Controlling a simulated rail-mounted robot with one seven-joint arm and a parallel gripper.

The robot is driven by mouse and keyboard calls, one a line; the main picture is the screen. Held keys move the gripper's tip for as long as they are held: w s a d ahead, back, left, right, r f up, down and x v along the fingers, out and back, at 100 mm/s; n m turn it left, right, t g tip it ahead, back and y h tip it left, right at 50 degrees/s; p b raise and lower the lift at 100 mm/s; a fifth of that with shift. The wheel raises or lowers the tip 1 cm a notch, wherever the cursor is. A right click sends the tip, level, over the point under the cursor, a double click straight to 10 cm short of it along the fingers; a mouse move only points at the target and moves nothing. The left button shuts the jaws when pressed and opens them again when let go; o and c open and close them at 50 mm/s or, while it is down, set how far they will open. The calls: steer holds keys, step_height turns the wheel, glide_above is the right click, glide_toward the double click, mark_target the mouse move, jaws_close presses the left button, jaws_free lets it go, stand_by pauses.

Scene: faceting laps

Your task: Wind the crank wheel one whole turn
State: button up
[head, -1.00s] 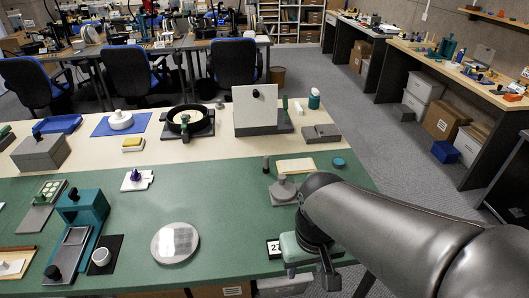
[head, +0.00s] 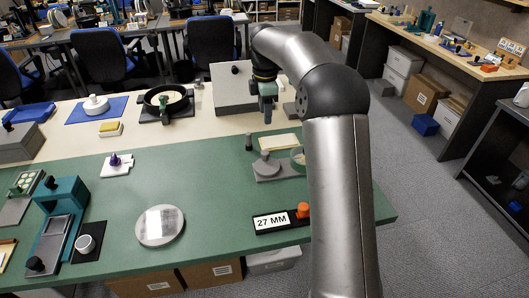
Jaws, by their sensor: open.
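The thing most like the crank wheel is a black ring (head: 165,103) with a small upright green part, on a dark base on the cream rear strip of the bench. I cannot tell for certain that it is the wheel. My gripper (head: 268,117) is open and points down at the right side of a grey box (head: 231,87) with a pale face and a black knob. It is well to the right of the black ring and apart from it. It hides what is behind it beside the box; whether it touches anything there is unclear.
A yellow block (head: 110,128) and a blue mat (head: 97,107) lie left of the ring. A grey base (head: 268,170) and a "27 MM" block (head: 272,221) are on the green bench mat (head: 220,195). My arm covers the bench's right part. The middle of the mat is mostly clear.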

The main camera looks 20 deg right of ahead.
mark_target(265, 152)
step_height(265, 152, down, 17)
steer(key=shift+p, duration=0.5)
steer(key=c, duration=1)
